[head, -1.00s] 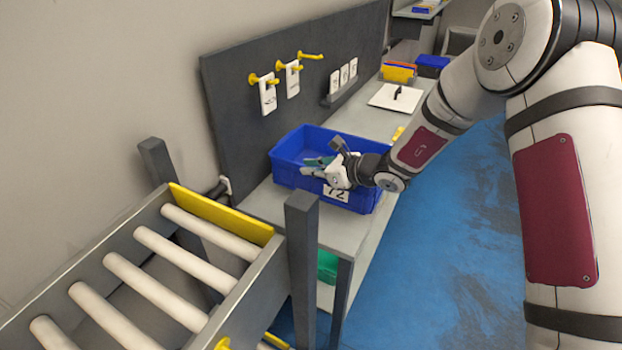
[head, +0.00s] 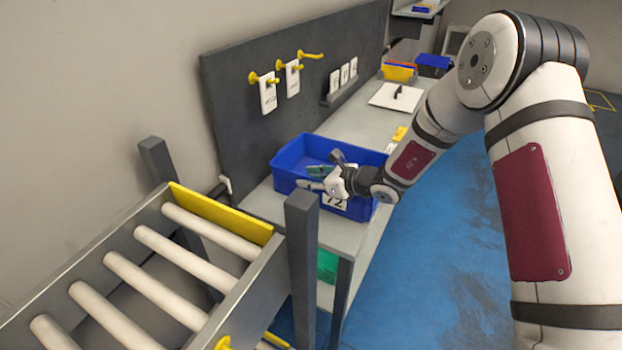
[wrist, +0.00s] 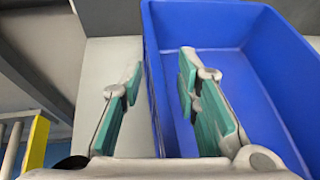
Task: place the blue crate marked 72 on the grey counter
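The blue crate (head: 289,177), with a white label 72 partly covered by my gripper, stands at the near end of the grey counter (head: 254,203). It looks upright and appears to rest on the counter top. My gripper (head: 314,178) is at the crate's near wall. In the wrist view my gripper (wrist: 160,68) is open, with one teal-padded finger outside the crate wall (wrist: 153,75) and the other inside. Gaps show between the fingertips and the wall. The visible crate floor (wrist: 215,110) is empty.
A roller conveyor (head: 165,265) with a grey post (head: 302,265) stands in front of the counter. A dark panel with yellow hooks (head: 285,66) rises behind. A white board (head: 396,97) and yellow and blue bins (head: 398,72) are farther along. Blue floor is clear at right.

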